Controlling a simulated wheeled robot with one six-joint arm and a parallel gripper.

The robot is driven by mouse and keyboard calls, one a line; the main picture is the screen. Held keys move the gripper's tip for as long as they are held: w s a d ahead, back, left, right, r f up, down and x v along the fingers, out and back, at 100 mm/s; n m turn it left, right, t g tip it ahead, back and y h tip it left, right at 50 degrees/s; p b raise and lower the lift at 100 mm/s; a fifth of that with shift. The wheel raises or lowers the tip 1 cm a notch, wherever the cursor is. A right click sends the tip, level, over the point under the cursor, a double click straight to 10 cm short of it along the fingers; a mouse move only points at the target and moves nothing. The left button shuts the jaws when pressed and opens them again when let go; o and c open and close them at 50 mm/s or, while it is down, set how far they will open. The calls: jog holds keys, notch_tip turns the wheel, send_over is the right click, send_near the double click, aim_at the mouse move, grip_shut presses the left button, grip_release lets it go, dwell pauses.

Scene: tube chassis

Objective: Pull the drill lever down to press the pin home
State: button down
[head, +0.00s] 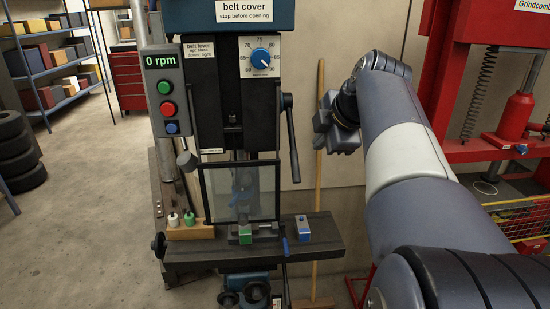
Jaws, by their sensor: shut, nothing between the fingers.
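The drill press stands in the middle of the head view. Its black drill lever (291,142) hangs on the right side of the machine, with a thicker grip at its upper end and a rounded lower end. My gripper (322,122) is to the right of the lever, at about the height of its upper half, and looks apart from it. It is shut and empty. A small green block (245,234) sits in the vise on the drill table (200,252), below the clear guard (240,190). I cannot make out the pin.
A blue block (303,228) lies on the table's right part. A wooden rack (190,231) with small bottles is on the left. The control box (165,90) reads 0 rpm. A broom handle (318,190) leans behind, and a red press (500,100) stands at right.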

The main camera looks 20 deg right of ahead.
aim_at(297, 166)
jog(key=p+x, duration=0.2)
jog(key=x, duration=1)
jog(key=shift+w, duration=0.1)
jog(key=shift+f, duration=0.1)
jog(key=shift+w+f+b, duration=0.25)
jog(key=shift+f+b, duration=0.25)
jog(key=shift+b, duration=0.75)
jog(key=shift+r, duration=0.1)
